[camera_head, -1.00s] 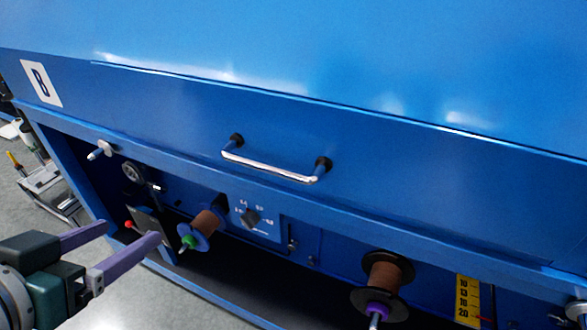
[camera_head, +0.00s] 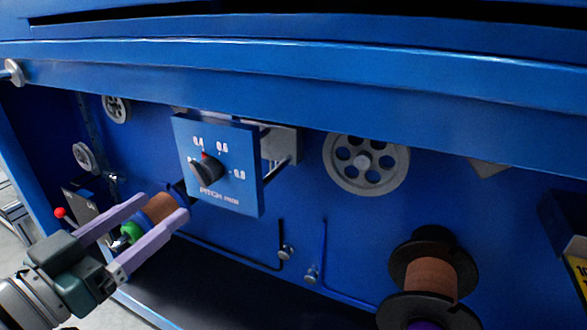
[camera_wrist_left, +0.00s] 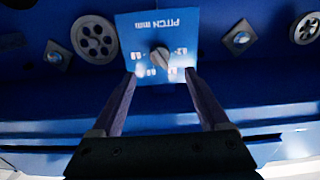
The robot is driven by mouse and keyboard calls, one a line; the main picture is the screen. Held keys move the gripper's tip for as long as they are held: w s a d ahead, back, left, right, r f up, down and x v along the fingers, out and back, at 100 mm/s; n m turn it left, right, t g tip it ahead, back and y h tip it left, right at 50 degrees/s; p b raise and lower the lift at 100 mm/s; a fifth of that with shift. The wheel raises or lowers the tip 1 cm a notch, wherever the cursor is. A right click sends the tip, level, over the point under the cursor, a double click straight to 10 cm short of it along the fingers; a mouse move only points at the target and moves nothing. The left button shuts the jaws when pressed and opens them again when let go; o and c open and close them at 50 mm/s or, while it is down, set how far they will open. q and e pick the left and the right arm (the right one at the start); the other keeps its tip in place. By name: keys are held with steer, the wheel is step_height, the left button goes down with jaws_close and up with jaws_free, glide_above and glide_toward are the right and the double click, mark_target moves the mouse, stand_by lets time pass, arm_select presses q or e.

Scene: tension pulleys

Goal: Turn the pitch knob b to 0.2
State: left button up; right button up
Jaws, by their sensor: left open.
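The pitch knob (camera_head: 207,171) is a dark round knob on a blue square panel (camera_head: 239,190) marked PITCH mm. White marks 0.4, 0.6 and 0.8 are readable; the knob's left side of the dial is not clear. A small red mark at the knob's top lies close to 0.4. My left gripper (camera_head: 164,208) is open, below and left of the knob in the head view, apart from it. In the left wrist view the panel appears upside down, and the knob (camera_wrist_left: 160,57) lies between and beyond the open fingertips. My right gripper is out of view.
A copper spool (camera_head: 160,208) with a green end shows behind the left fingers. Another copper spool (camera_head: 432,279) stands at lower right. A grey spoked pulley (camera_head: 366,163) is right of the panel. A blue beam (camera_head: 300,80) overhangs the recess.

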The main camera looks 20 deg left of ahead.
mark_target(199, 180)
arm_select(q)
steer(key=w+b, duration=0.1)
steer(key=w, duration=0.1)
steer(key=w+b, duration=0.1)
steer(key=w, duration=0.2)
steer(key=w+b, duration=0.1)
steer(key=w, duration=0.2)
steer(key=shift+w+d, duration=0.15)
steer(key=shift+d, duration=0.2)
steer(key=shift+w, duration=0.5)
jaws_close()
